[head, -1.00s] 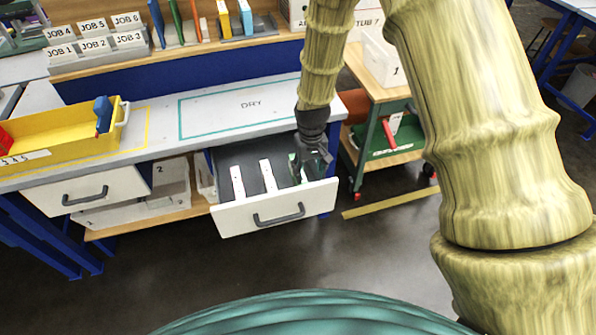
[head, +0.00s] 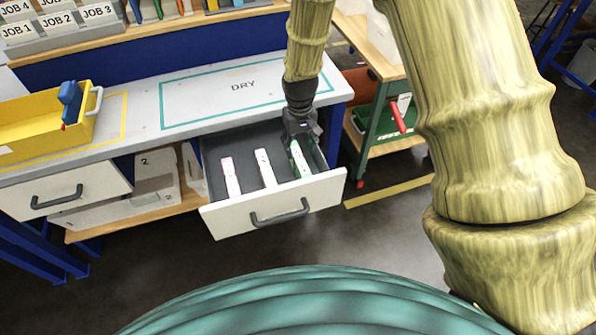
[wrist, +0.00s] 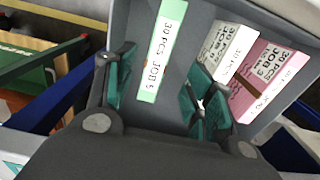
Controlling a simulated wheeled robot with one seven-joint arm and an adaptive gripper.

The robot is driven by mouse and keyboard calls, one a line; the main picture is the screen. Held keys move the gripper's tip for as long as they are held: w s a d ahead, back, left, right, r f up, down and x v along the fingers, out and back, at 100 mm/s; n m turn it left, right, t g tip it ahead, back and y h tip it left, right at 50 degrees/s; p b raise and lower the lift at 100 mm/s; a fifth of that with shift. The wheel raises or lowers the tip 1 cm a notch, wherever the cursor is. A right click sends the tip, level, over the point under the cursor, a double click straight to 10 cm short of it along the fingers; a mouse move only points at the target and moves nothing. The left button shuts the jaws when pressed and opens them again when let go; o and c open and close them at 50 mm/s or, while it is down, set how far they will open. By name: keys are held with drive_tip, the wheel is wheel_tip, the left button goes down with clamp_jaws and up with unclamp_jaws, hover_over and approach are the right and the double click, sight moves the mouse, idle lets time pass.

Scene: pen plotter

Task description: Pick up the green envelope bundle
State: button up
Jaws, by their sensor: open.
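The green envelope bundle (head: 300,158) lies in the open drawer (head: 330,186), at its right side in the head view. In the wrist view the green bundle (wrist: 161,52) has a label reading "30 PCS JOB" and lies between the spread fingers of my gripper (wrist: 158,95). My gripper (head: 302,138) is open and empty, over the back end of the green bundle. A white bundle (head: 265,168) and a pink bundle (head: 231,177) lie to its left in the same drawer. I cannot tell how far the fingertips are above the drawer floor.
The drawer's walls stand close around my gripper. The bench top with its "DRY" area (head: 243,87) is above and behind the drawer. A yellow tray (head: 40,140) stands on the left. A wooden cart with a green bin (head: 371,128) is at the right.

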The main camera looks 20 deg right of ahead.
sight(300, 168)
drive_tip(key=shift+w+f, duration=0.15)
drive_tip(key=shift+f, duration=0.55)
drive_tip(key=shift+w+d+f+p, duration=0.1)
drive_tip(key=shift+f+p, duration=0.05)
drive_tip(key=shift+f, duration=2.5)
drive_tip(key=shift+d+f+p, duration=0.1)
drive_tip(key=shift+f+p, duration=0.05)
drive_tip(key=shift+f, duration=2.45)
drive_tip(key=shift+a, duration=0.1)
clamp_jaws()
